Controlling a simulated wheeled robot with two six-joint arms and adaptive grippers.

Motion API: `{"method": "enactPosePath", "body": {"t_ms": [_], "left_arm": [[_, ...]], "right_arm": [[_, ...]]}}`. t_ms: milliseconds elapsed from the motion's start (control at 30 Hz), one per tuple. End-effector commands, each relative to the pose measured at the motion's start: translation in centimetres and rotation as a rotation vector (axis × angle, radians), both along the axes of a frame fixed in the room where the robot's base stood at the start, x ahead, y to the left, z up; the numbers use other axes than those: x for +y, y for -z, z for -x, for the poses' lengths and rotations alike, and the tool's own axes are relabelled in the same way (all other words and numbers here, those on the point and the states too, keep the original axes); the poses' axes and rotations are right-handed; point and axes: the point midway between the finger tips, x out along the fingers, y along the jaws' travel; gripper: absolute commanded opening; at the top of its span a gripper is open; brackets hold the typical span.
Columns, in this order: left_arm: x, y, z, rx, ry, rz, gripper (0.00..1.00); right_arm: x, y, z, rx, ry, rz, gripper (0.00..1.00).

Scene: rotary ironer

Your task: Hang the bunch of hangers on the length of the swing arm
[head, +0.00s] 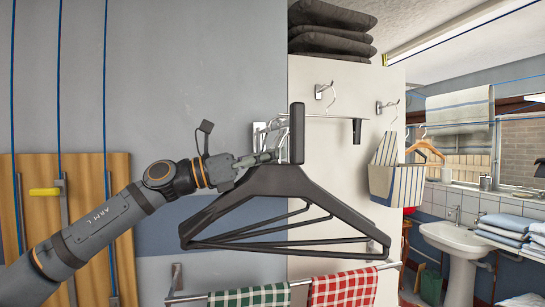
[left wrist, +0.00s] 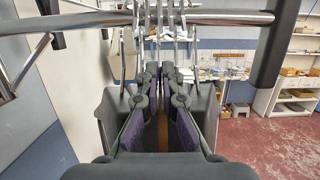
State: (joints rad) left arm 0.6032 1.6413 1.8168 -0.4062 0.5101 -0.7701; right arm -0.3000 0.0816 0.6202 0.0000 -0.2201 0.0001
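The bunch of black hangers (head: 268,181) hangs in the middle of the head view, shoulders spread below my left gripper (head: 272,156). The chrome swing arm (head: 330,117) runs behind a black upright end piece (head: 297,133); its bar (left wrist: 228,18) crosses the top of the left wrist view. Several metal hooks (left wrist: 178,32) rise at the bar, around my left fingertips (left wrist: 162,72). The fingers are close together at the hanger necks and appear closed on them. I cannot tell whether every hook is over the bar. My right gripper is not in view.
A towel rail with a green checked towel (head: 250,297) and a red checked towel (head: 343,290) is below the hangers. Wall hooks (head: 325,91) are on the white panel, with a striped bag (head: 392,180) to the right. A sink (head: 462,238) stands farther right.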

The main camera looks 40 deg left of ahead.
Motion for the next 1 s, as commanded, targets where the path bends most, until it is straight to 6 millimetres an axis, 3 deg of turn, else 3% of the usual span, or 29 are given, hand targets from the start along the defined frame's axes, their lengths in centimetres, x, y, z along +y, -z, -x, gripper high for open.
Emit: {"method": "enactPosePath", "body": {"t_ms": [500, 733, 1000], "left_arm": [[0.02, 0.81, 0.01, -0.002, 0.0, 0.001, 0.0], [0.01, 0.71, 0.0, -0.001, 0.0, 0.001, 0.32], [-0.03, 0.8, -0.02, 0.001, 0.0, -0.001, 0.32]], "right_arm": [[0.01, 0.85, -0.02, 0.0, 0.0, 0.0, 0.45], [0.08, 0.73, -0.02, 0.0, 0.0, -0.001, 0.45], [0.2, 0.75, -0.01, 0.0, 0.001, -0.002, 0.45]]}}
